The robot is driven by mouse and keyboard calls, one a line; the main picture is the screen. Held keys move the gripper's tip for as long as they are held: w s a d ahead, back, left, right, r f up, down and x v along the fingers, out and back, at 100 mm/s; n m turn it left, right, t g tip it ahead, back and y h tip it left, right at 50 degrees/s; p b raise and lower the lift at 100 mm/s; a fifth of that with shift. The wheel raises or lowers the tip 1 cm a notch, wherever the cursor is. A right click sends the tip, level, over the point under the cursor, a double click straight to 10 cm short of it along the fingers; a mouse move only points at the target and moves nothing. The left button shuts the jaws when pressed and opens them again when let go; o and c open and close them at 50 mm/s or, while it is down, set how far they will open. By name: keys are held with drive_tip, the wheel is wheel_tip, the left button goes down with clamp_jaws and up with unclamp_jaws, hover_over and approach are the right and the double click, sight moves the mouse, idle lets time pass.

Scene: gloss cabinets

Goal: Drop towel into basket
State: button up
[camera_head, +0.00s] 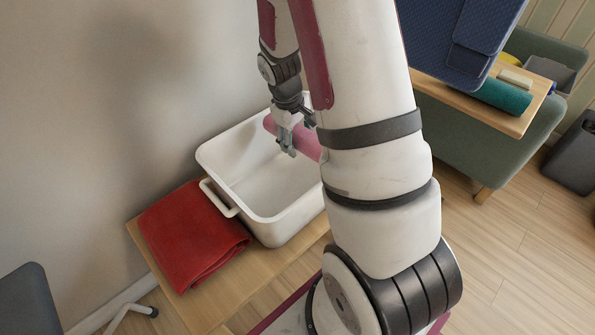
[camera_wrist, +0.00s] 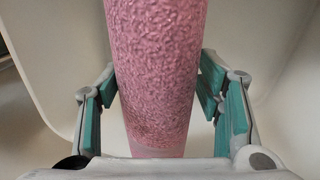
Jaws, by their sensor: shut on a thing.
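A rolled pink towel (camera_head: 306,141) is held by my gripper (camera_head: 288,143) above the opening of the white basket (camera_head: 222,148). In the wrist view the pink towel (camera_wrist: 158,70) stands between the two teal-padded fingers of my gripper (camera_wrist: 160,115). The basket's pale inner walls (camera_wrist: 40,55) show behind the towel. The part of the towel to the right is hidden behind my arm in the head view. The basket has a handle on its near left side, and its visible inside looks empty.
A folded red towel (camera_head: 193,235) lies beside the basket on the wooden bench (camera_head: 205,305). To the right, a small wooden table (camera_head: 455,92) bears a rolled teal towel (camera_head: 500,96). A dark bin (camera_head: 577,155) stands at the far right. The wall is close behind the basket.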

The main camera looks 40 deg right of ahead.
drive_tip(key=o, duration=1.3)
drive_tip(key=v, duration=1.1)
drive_tip(key=shift+a+r, duration=0.15)
drive_tip(key=shift+r, duration=0.25)
drive_tip(key=shift+s, duration=0.1)
